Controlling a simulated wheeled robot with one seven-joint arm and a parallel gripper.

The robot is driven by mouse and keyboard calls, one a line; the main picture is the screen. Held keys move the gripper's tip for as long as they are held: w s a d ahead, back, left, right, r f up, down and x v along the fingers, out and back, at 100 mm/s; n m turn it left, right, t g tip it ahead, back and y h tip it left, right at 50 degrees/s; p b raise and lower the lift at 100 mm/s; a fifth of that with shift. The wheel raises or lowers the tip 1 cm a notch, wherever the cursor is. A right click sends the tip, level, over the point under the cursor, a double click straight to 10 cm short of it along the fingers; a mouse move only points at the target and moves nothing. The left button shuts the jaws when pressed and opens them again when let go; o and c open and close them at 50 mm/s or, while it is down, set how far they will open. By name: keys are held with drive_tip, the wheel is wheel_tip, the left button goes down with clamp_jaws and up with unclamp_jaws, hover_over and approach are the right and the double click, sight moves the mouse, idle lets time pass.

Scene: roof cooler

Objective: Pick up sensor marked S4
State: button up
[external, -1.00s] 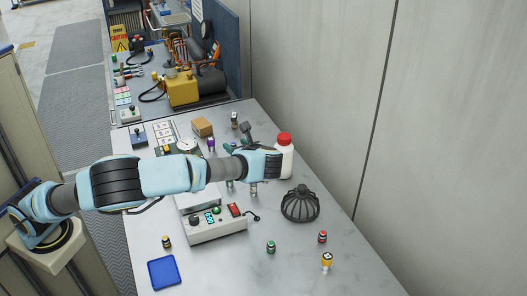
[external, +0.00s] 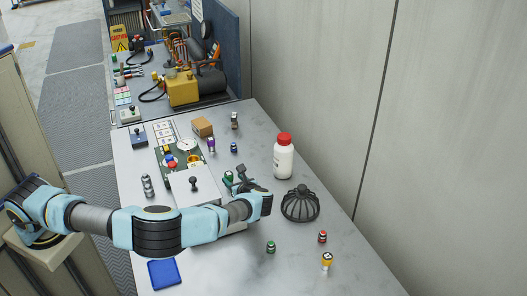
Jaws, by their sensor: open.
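Several small cylinders that may be sensors stand on the grey table. They include a green one (external: 270,247), a red-topped one (external: 322,237), a yellow-topped one (external: 327,262), a purple one (external: 211,145), a blue one (external: 234,147) and a silver one (external: 147,186). Their marks are too small to read, so I cannot tell which is S4. My gripper (external: 236,178) is open, low over the middle of the table, left of the black domed cage. I cannot tell whether anything stands between its fingers. My forearm hides the table's near-left part.
The black domed cage (external: 300,204) and a white bottle with a red cap (external: 284,158) stand on the right. A blue tray (external: 164,274) lies at the near left. A cardboard box (external: 202,127) stands farther back. A wall borders the right side.

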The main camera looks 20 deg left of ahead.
sight(229, 175)
drive_tip(key=p+x, duration=0.1)
drive_tip(key=x, duration=0.3)
drive_tip(key=shift+w+a+p, duration=0.15)
drive_tip(key=shift+a+p, duration=0.05)
drive_tip(key=shift+p, duration=0.15)
drive_tip(key=shift+w+a+f, duration=0.35)
drive_tip(key=shift+w, duration=0.05)
drive_tip(key=shift+c, duration=0.4)
clamp_jaws()
